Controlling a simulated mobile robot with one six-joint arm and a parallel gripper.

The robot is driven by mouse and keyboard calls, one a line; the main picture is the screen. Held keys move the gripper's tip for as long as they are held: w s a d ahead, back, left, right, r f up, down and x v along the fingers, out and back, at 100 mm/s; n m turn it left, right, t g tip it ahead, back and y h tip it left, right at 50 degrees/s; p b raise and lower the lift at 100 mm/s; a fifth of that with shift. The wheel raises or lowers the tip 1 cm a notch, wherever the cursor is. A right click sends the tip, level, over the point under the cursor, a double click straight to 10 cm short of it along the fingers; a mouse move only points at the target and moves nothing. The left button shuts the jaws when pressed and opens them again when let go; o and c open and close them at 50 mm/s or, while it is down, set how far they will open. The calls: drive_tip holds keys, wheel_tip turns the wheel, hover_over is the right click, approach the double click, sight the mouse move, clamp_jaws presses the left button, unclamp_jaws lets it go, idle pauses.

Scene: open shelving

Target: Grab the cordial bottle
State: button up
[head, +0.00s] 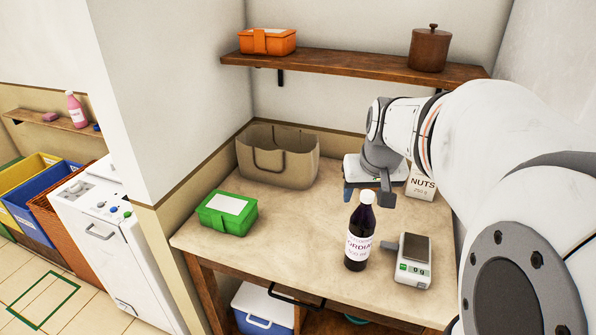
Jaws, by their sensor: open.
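The cordial bottle (359,246) is dark with a white cap and a white label. It stands upright on the counter (295,250), near its front edge and left of a small scale. My gripper (368,193) is open and empty, pointing down behind and above the bottle's cap in the picture. One finger overlaps the area close to the cap; I cannot tell the exact gap between them. The bottle is almost fully visible.
A scale (413,262) stands right of the bottle, and a nuts box (421,187) is behind it. A green box (227,212) and a beige basket (278,157) are left. A shelf (350,65) above holds an orange box (267,41) and brown pot (429,49).

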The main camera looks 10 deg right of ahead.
sight(368, 194)
drive_tip(key=shift+m, duration=0.4)
drive_tip(key=w+d, duration=0.1)
drive_tip(key=d, duration=0.1)
drive_tip(key=w+d+f, duration=0.1)
drive_tip(key=w+d, duration=0.1)
drive_tip(key=shift+w, duration=0.1)
drive_tip(key=x, duration=0.2)
drive_tip(key=p+x, duration=0.1)
drive_tip(key=x, duration=0.4)
drive_tip(key=shift+w+a+r+p, duration=0.1)
drive_tip(key=shift+w+p, duration=0.2)
clamp_jaws()
drive_tip(key=shift+r, duration=0.1)
idle(0.3)
